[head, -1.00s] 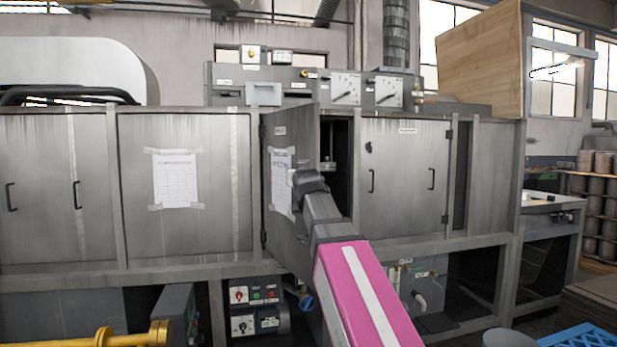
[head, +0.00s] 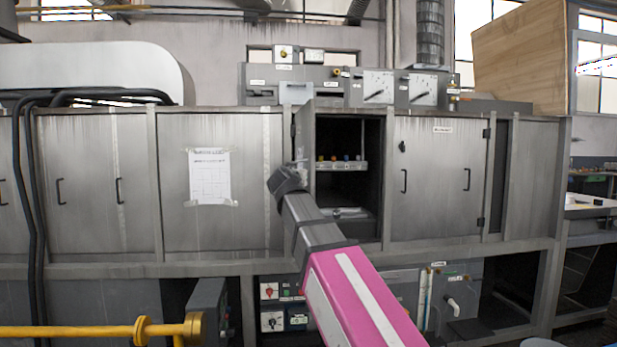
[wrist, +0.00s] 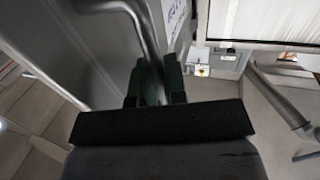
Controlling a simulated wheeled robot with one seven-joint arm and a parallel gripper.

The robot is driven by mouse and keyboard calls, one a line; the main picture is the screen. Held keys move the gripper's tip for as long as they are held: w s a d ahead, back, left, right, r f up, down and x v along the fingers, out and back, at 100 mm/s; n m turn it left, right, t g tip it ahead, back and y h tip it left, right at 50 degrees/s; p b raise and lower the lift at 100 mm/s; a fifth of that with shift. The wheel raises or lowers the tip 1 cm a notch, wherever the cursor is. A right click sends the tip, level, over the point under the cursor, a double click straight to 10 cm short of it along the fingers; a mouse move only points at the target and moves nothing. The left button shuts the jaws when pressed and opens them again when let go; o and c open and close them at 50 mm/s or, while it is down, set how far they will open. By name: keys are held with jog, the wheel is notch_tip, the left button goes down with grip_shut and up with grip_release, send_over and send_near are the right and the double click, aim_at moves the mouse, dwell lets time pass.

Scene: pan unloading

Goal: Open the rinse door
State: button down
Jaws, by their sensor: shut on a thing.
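The rinse door (head: 304,135) is a grey metal door hinged at its left, standing wide open and seen nearly edge-on in the head view. Its opening (head: 372,150) shows a dark interior. In the wrist view the door's face (wrist: 95,50) fills the upper left, with a metal bar handle (wrist: 148,35) running down between my dark green fingertips. My gripper (wrist: 158,82) is shut on this handle. In the head view my gripper (head: 300,165) is at the door's edge, mostly hidden by my wrist.
Inside the opening is a shelf (head: 341,166) with several small coloured knobs. A closed door (head: 435,180) stands to the right and a closed panel with a paper sheet (head: 209,177) to the left. A yellow pipe (head: 70,332) crosses the lower left.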

jog(key=w+a+m+g+h, duration=0.3)
jog(key=a+m+h, duration=0.2)
jog(key=a, duration=1.3)
jog(key=shift+h, duration=1)
jog(key=c, duration=1.2)
grip_release()
jog(key=v, duration=1.1)
